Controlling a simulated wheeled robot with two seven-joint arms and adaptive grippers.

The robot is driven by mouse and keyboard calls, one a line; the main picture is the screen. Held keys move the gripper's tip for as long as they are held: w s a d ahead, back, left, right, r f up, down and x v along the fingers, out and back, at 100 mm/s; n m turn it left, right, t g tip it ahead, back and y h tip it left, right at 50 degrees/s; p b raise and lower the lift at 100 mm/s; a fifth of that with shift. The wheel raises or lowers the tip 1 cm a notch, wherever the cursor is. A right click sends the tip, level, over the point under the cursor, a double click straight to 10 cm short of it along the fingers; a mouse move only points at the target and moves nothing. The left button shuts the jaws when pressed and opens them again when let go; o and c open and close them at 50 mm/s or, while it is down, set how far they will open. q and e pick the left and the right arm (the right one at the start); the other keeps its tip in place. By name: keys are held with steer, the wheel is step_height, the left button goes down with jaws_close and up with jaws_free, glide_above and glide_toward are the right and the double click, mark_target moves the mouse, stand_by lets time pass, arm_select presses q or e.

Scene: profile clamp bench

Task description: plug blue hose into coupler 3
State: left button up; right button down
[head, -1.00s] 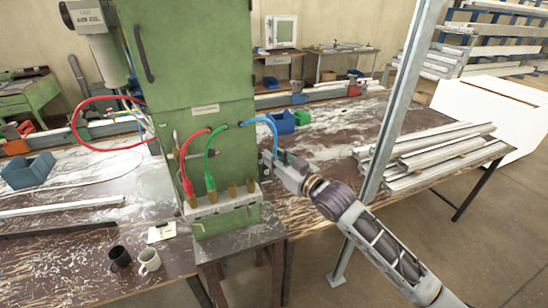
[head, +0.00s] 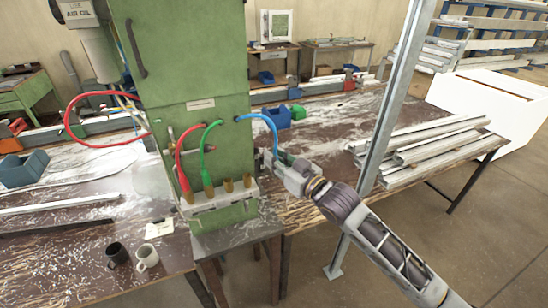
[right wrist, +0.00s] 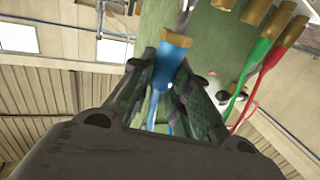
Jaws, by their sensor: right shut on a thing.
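The blue hose (head: 266,118) comes out of the green cabinet and arcs right and down to my right gripper (head: 272,160). In the right wrist view, my right gripper (right wrist: 172,85) is shut on the blue plug (right wrist: 170,65) at the hose's end, its brass tip pointing away from the palm. The coupler block (head: 222,200) is low on the cabinet, left of the gripper and apart from it. From the left, the red hose (head: 179,160) and green hose (head: 205,150) are in the first two couplers; coupler 3 (head: 228,186) and the fourth (head: 247,182) are empty. My left gripper is out of view.
A grey upright post (head: 395,100) stands right of the cabinet, behind my right arm. Aluminium profiles (head: 430,155) lie on the bench at right. Two mugs (head: 147,257) stand at lower left.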

steer(key=shift+s+d, duration=0.15)
steer(key=shift+s, duration=0.35)
steer(key=shift+s+d, duration=0.15)
steer(key=shift+s, duration=0.35)
steer(key=shift+s+d, duration=0.1)
steer(key=shift+s, duration=0.1)
steer(key=shift+a, duration=0.25)
steer(key=s+a, duration=0.4)
steer(key=a, duration=0.8)
steer(key=shift+a+r, duration=0.2)
steer(key=shift+r, duration=0.05)
stand_by(2.3)
steer(key=shift+w, duration=0.1)
stand_by(0.4)
steer(key=shift+w+a, duration=0.35)
steer(key=shift+w, duration=0.75)
steer(key=shift+w+a, duration=0.4)
steer(key=shift+w, duration=0.65)
steer(key=shift+w+a, duration=0.35)
steer(key=shift+w, duration=0.75)
